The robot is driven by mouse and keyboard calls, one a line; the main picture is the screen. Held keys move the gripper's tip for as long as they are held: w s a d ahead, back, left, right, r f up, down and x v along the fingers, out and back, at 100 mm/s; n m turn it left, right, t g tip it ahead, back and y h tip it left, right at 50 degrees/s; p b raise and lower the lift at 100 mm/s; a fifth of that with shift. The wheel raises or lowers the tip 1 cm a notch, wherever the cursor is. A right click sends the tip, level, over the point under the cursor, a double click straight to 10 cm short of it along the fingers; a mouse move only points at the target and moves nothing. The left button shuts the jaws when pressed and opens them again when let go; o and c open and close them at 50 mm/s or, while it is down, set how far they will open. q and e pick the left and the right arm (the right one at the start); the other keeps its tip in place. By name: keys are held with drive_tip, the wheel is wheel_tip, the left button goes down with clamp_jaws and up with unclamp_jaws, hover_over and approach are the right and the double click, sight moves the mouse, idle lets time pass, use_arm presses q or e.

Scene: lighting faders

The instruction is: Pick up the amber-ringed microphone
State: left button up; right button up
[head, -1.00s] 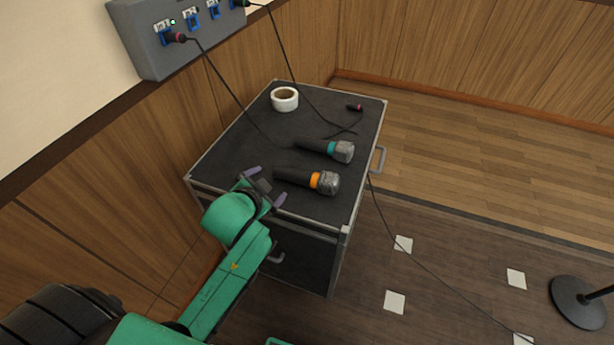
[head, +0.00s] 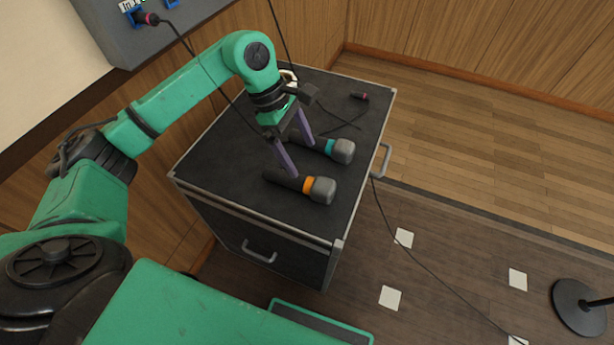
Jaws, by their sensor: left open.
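The amber-ringed microphone (head: 308,185) lies on the dark top of the case, its grey head toward the right and its black handle toward the left. The teal-ringed microphone (head: 331,148) lies just behind it, roughly parallel. My left gripper (head: 301,160) is open and empty, pointing down over the microphones. Its near finger overlaps the amber-ringed microphone's handle in the view, and its far finger comes down by the teal-ringed one's handle. I cannot tell whether either finger touches. My right gripper is out of view.
The case (head: 215,160) has raised metal edges. A white tape roll (head: 290,76) is mostly hidden behind my left arm. A cable with a red-banded connector (head: 360,96) lies at the back right. Cables hang from the wall box (head: 100,30). A round stand base (head: 582,305) stands at right.

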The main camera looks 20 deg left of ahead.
sight(316, 182)
use_arm(q)
drive_tip(key=p+x, duration=0.2)
drive_tip(key=x, duration=0.9)
drive_tip(key=shift+d+f+p, duration=0.2)
drive_tip(key=shift+f+p, duration=0.1)
drive_tip(key=shift+d+f, duration=0.15)
drive_tip(key=shift+f, duration=0.3)
drive_tip(key=c, duration=1.4)
clamp_jaws()
drive_tip(key=shift+r, duration=0.15)
